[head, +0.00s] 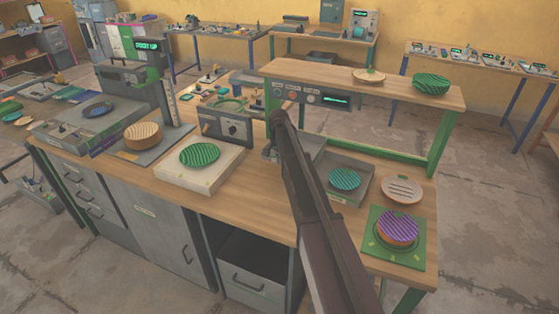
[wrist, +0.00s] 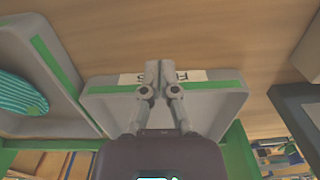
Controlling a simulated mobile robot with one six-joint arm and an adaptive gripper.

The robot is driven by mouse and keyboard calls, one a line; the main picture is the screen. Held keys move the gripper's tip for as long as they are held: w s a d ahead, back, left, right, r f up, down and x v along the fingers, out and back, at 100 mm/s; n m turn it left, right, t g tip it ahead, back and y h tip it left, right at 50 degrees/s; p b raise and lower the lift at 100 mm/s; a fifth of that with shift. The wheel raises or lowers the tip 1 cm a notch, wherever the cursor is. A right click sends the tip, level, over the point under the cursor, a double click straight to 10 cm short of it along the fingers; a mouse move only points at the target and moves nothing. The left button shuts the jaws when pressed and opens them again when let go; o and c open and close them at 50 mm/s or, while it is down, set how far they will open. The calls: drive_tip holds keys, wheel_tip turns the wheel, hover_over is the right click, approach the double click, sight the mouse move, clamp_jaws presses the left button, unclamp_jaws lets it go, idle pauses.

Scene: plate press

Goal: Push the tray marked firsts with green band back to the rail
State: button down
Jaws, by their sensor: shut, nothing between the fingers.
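The tray with a green band (wrist: 205,88) and a white label shows in the middle of the wrist view. The label (wrist: 189,76) is upside down and partly covered by my fingers; letters like "F" and "S" show. My gripper (wrist: 159,66) is shut and empty, with its fingertips over the label at the tray's banded edge. I cannot tell whether they touch. In the head view, my arm hides most of the area around this tray, and my fingertips are out of sight there.
A grey tray (head: 326,194) holding a teal striped plate (head: 344,179) stands right beside it. A pale plate (head: 402,189) and a purple striped plate (head: 398,226) on a green mat lie further right. A raised wooden shelf (head: 440,96) stands behind. Bare wood lies at front.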

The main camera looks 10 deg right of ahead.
drive_tip(key=shift+r+p, duration=2.6)
drive_tip(key=shift+r, duration=0.3)
drive_tip(key=s+a+n, duration=0.2)
drive_tip(key=s+n, duration=0.2)
drive_tip(key=s, duration=1.3)
drive_tip(key=s+a+n, duration=0.2)
drive_tip(key=s+n, duration=0.2)
drive_tip(key=s, duration=1.3)
drive_tip(key=shift+s, duration=0.15)
